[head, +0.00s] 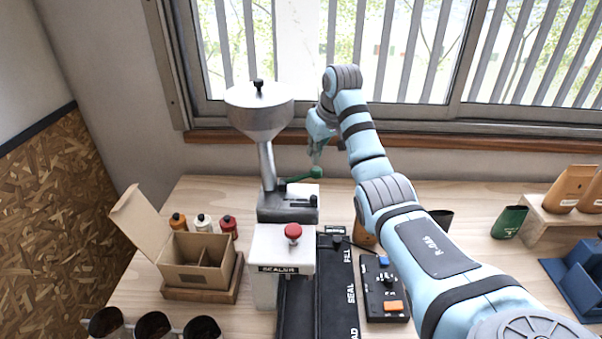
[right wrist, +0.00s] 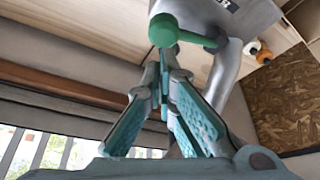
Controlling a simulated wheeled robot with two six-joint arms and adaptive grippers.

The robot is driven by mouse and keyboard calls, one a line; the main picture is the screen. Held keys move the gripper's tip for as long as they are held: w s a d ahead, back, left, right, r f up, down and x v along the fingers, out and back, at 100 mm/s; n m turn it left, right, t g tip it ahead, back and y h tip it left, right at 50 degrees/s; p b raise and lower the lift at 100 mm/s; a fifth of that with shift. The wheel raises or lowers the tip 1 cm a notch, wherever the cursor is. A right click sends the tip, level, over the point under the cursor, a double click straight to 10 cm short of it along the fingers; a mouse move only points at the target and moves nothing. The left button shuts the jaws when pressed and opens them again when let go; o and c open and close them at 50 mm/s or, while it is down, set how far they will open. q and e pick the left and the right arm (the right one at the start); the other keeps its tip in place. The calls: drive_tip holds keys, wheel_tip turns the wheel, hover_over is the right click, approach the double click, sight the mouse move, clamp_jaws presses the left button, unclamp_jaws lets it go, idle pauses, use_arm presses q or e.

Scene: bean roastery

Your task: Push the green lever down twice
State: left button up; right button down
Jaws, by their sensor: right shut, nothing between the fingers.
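The green lever (head: 302,177) sticks out to the right from the grey machine under the metal hopper (head: 260,108). Its round green knob is at the right end. In the right wrist view the green lever (right wrist: 163,30) shows large, its knob just beyond my fingertips. My right gripper (head: 316,158) is shut and empty, pointing down just above the knob. In the right wrist view my right gripper (right wrist: 164,66) has its teal fingers together at the tips. I cannot tell whether the tips touch the knob. My left gripper is not in view.
A sealer with a red button (head: 293,231) stands in front of the machine. A black control box (head: 383,288) is to its right. An open cardboard box (head: 195,262) and small bottles (head: 203,223) are at left. A window lies behind. Table right of the lever is partly clear.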

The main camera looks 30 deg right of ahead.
drive_tip(key=shift+f, duration=0.2)
drive_tip(key=shift+f+b, duration=0.8)
drive_tip(key=shift+f, duration=1.2)
wheel_tip(320, 180, up, 3)
drive_tip(key=shift+f+p, duration=0.15)
drive_tip(key=shift+p, duration=0.95)
drive_tip(key=shift+r, duration=0.4)
drive_tip(key=shift+r+b, duration=0.35)
drive_tip(key=shift+r, duration=0.95)
